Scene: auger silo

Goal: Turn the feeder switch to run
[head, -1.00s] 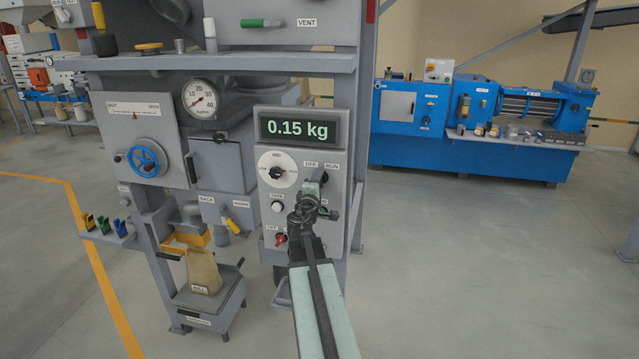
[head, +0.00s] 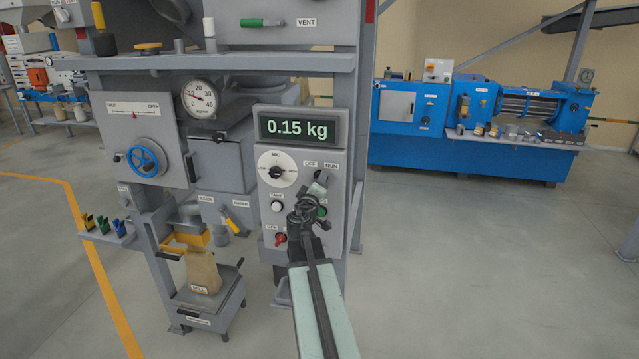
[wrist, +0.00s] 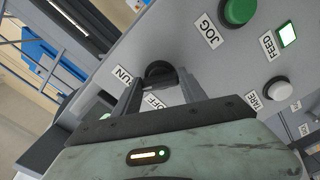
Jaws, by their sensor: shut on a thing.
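The feeder switch is a black knob (wrist: 160,74) between the RUN label (wrist: 122,75) and the OFF label (wrist: 154,102) in the wrist view. My gripper (wrist: 163,88) is shut on this knob, with one finger on each side. Which label the knob points to is hard to tell. In the head view my gripper (head: 321,182) is at the upper right of the control panel (head: 262,220), just below the OFF and RUN labels, and largely hides the knob. The FEED lamp (wrist: 287,35) glows bright green-white in the wrist view.
A green JOG button (wrist: 239,11) and a white button (wrist: 277,88) are near the fingers. The display (head: 297,127) reads 0.15 kg. A paper bag (head: 202,273) stands on the scale below left. Open floor is to the right.

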